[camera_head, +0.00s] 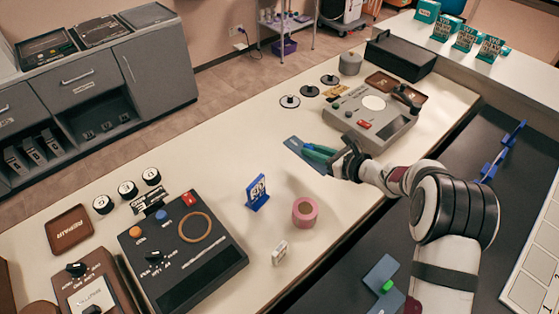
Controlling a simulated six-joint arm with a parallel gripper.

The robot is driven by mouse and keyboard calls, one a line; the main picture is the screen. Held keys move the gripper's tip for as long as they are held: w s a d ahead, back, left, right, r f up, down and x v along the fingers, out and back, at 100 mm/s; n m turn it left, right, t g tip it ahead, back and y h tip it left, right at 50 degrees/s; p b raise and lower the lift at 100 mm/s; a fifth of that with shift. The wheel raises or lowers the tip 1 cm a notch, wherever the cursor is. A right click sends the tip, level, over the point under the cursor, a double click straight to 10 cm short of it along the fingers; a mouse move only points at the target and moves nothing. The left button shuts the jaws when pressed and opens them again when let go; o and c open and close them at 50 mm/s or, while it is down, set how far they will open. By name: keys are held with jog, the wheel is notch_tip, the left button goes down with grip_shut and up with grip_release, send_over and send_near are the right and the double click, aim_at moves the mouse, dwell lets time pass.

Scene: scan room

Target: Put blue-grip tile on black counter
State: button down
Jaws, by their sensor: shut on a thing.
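My gripper (328,156) is above the cream table, left of the black counter. It is shut on a flat blue-grey tile (294,144), whose far end sticks out to the left. Teal and blue parts show at the jaws; the grip itself is mostly hidden, and I cannot tell its colour for sure. The black counter (480,132) is the dark surface right of the cream table, partly hidden by my arm. Another blue-grey tile with a green grip (387,286) lies on its near part.
The cream table (225,160) holds a grey device (372,118), a dark control box (183,252), a pink tape roll (305,211) and a blue sign stand (257,192). Blue pieces (500,155) lie on the counter at right. Bare counter shows around them.

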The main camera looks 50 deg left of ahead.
send_over(282, 171)
notch_tip(282, 171, down, 5)
jog(key=shift+d+f, duration=0.1)
jog(key=shift+d, duration=0.05)
notch_tip(282, 171, down, 4)
jog(key=shift+f, duration=0.1)
jog(key=shift+f, duration=0.1)
jog(key=c, duration=0.8)
grip_release()
jog(key=shift+c, duration=0.2)
